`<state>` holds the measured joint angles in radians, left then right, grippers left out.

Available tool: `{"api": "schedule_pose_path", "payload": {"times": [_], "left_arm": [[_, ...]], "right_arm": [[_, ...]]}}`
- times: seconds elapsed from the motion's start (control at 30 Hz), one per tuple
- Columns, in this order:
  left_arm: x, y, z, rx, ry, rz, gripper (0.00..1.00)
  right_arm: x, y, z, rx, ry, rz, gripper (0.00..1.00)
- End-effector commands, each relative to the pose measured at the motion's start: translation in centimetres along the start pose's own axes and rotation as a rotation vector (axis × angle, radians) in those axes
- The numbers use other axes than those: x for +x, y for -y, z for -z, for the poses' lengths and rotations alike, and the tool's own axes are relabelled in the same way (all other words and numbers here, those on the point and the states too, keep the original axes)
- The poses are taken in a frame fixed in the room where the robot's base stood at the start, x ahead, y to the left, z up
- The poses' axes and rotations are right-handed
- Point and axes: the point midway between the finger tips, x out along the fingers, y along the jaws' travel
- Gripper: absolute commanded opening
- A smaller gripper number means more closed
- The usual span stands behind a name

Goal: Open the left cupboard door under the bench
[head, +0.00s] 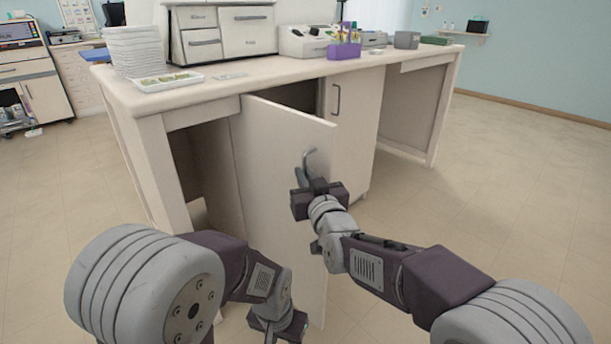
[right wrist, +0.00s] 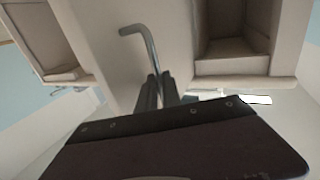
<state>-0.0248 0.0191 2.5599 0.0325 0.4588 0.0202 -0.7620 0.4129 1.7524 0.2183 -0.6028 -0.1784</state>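The left cupboard door (head: 275,165) under the bench (head: 200,100) is partly open, swung out toward me, hinged on its left side. Its grey bar handle (head: 313,156) is near the free right edge. My right gripper (head: 304,176) is at this handle. In the right wrist view the handle (right wrist: 147,45) runs down between the two close-set fingers (right wrist: 154,90), which appear shut on it. My left gripper (head: 278,326) hangs low in front of the door, apart from the handle. Its fingertips are not clear.
The right cupboard door (head: 353,125) is closed, beside a dark gap. The floor to the right (head: 500,190) is clear.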

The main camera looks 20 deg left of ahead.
Motion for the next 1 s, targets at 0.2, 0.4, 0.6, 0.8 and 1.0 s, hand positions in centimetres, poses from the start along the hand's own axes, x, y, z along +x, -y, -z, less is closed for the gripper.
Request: {"api": "schedule_pose_path", "payload": {"times": [0.2,0.4,0.6,0.8,1.0], "left_arm": [[0.0,0.0,0.0,0.000,0.000,0.000,0.36],[-0.1,0.0,0.0,0.000,0.000,0.000,0.36],[-0.7,0.0,0.1,0.000,0.000,0.000,0.36],[-1.4,0.0,0.1,0.000,0.000,0.000,0.36],[-1.8,0.0,0.2,0.000,0.000,0.000,0.36]], "right_arm": [[0.0,0.1,0.4,-0.001,-0.008,0.002,0.18],[-0.2,0.1,0.3,-0.001,-0.005,0.001,0.18],[-2.6,0.1,0.4,-0.001,-0.005,0.002,0.18],[-6.3,0.1,0.5,-0.001,-0.006,0.003,0.18],[-8.7,0.2,0.3,-0.001,-0.007,0.004,0.18]]}}
